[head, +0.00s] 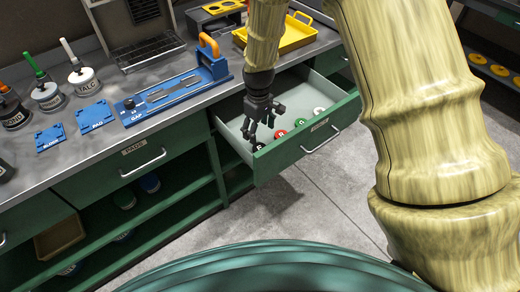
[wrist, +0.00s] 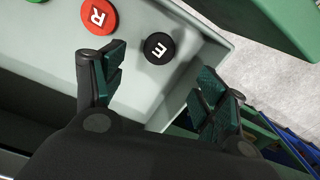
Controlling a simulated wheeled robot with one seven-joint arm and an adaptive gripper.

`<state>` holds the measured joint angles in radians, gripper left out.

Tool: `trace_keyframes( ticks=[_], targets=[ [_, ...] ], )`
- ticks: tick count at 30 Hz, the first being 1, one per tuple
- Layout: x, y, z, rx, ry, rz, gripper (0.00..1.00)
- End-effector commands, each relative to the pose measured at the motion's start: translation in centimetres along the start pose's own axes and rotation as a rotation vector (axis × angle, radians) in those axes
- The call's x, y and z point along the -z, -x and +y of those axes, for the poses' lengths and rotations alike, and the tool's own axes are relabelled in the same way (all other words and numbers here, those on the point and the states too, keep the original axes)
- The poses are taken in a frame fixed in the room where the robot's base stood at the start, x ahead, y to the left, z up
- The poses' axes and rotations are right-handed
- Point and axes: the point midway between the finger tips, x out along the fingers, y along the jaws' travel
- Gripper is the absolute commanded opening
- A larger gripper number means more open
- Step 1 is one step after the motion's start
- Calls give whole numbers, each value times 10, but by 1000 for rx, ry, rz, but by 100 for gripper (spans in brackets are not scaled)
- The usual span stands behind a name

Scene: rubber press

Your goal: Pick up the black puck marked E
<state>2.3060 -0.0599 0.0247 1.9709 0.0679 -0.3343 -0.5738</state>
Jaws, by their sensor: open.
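The black puck marked E (wrist: 159,47) lies flat on the drawer floor near a drawer wall in the wrist view. In the head view a black puck (head: 258,147) shows at the near end of the row, close to my gripper. My gripper (head: 263,122) reaches down into the open drawer (head: 300,146). In the wrist view my gripper (wrist: 160,78) is open and empty, with its fingers spread to either side below the puck. The puck lies beyond the fingertips in the picture, apart from both.
A red puck marked R (wrist: 99,15) lies beside the black one, close to the left finger. A green puck (head: 299,122) and a white-topped puck (head: 318,111) lie farther along. The drawer walls (wrist: 205,48) stand close. The counter (head: 190,75) holds a blue fixture (head: 172,90).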

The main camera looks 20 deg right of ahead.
Motion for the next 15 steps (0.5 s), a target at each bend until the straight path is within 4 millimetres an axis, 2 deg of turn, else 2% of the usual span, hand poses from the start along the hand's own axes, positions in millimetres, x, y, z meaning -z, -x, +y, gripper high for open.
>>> trace_keyframes(
  ticks=[7,15],
  targets=[
    [-1,-28,0,1,-2,-2,72],
    [-2,-39,2,0,-3,-1,72]
  ],
)
